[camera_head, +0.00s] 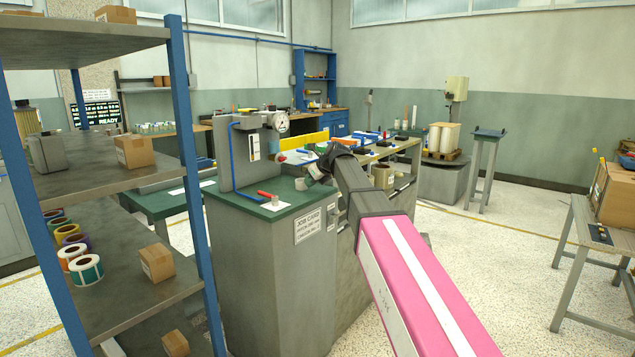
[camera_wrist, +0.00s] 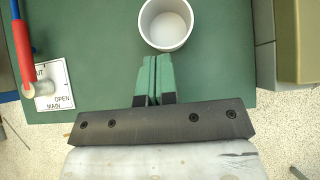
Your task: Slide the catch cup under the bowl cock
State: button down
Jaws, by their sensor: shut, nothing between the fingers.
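A light grey, open-topped cup (camera_wrist: 150,25) stands on the green bench top, at the top of the wrist view, and looks empty inside. My gripper (camera_wrist: 152,60) has its two green fingers pressed together with nothing between them. The fingertips lie just short of the cup's near side; I cannot tell whether they touch it. I cannot pick out the bowl cock for certain.
A red-handled valve (camera_wrist: 22,40) sits left of the cup beside a white label plate (camera_wrist: 58,78); the red handle also shows in the head view (camera_head: 264,194). A grey panel with a gauge (camera_head: 281,125) stands on the bench. A shelf rack (camera_head: 190,150) is at left.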

jog(key=shift+w+a, duration=0.2)
jog(key=shift+a, duration=0.1)
jog(key=w+a, duration=0.2)
jog(key=a, duration=0.1)
jog(key=w+a, duration=0.2)
jog(key=a, duration=0.1)
jog(key=w+a, duration=0.3)
jog(key=shift+w+a, duration=0.1)
jog(key=s+d, duration=0.1)
jog(key=d, duration=0.1)
jog(key=s+d, duration=0.1)
jog(key=s, duration=0.1)
jog(key=shift+d+r, duration=0.1)
jog(key=shift+d, duration=0.3)
jog(key=v, duration=0.9)
jog(key=shift+r, duration=0.25)
jog(key=shift+f, duration=0.1)
